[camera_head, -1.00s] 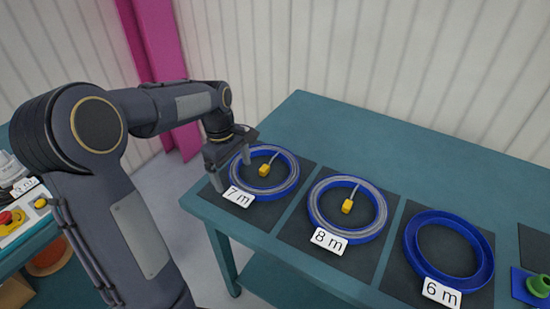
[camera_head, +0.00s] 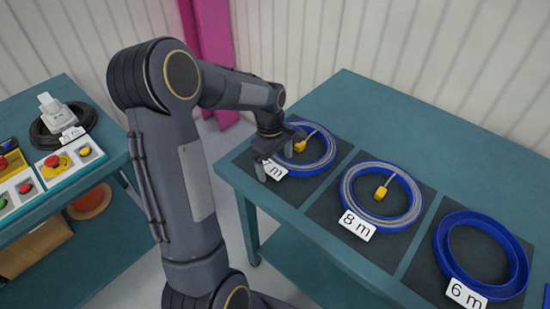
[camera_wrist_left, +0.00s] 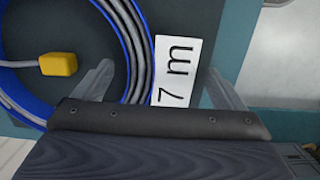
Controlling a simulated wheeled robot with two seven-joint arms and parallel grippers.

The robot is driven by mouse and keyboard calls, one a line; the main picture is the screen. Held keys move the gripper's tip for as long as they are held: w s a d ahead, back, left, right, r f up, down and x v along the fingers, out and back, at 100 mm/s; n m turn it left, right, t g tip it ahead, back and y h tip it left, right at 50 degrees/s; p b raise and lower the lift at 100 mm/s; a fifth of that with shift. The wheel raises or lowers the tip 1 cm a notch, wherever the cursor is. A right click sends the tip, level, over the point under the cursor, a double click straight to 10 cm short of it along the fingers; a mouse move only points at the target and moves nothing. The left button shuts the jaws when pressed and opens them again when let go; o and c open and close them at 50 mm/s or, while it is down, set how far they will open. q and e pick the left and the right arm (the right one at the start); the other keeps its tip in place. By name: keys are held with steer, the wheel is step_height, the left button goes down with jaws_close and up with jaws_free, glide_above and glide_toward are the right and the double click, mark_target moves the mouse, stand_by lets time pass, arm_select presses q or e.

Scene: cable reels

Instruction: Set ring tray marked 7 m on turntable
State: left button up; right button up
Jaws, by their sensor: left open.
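The ring tray marked 7 m (camera_head: 331,158) is a blue ring with grey cable coiled in it and a yellow plug inside. It lies on a dark mat on the teal table. Its white label (camera_head: 276,171) is partly hidden by my gripper. My left gripper (camera_head: 275,161) is open at the tray's label side. In the left wrist view its two fingers (camera_wrist_left: 158,82) lie on either side of the tray's rim (camera_wrist_left: 128,40) and the label (camera_wrist_left: 175,70). I cannot tell whether they touch the rim. No turntable is recognisable, and my right gripper is out of view.
The 8 m ring tray (camera_head: 411,207) with cable and the empty 6 m ring tray (camera_head: 520,268) lie to the right on mats. At left, another table (camera_head: 110,228) holds button boxes (camera_head: 62,163) and a black cable coil (camera_head: 83,119). A floor gap separates the tables.

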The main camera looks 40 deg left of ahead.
arm_select(q)
steer(key=shift+r, duration=0.1)
steer(key=c, duration=1.9)
steer(key=shift+o, duration=0.2)
steer(key=shift+r+p, duration=0.65)
steer(key=shift+r, duration=0.05)
steer(key=shift+f, duration=0.1)
steer(key=shift+r+p, duration=0.45)
steer(key=shift+r, duration=0.15)
steer(key=shift+r+p, duration=0.4)
steer(key=shift+p, duration=0.1)
steer(key=shift+r+p, duration=1.2)
steer(key=shift+r, duration=0.25)
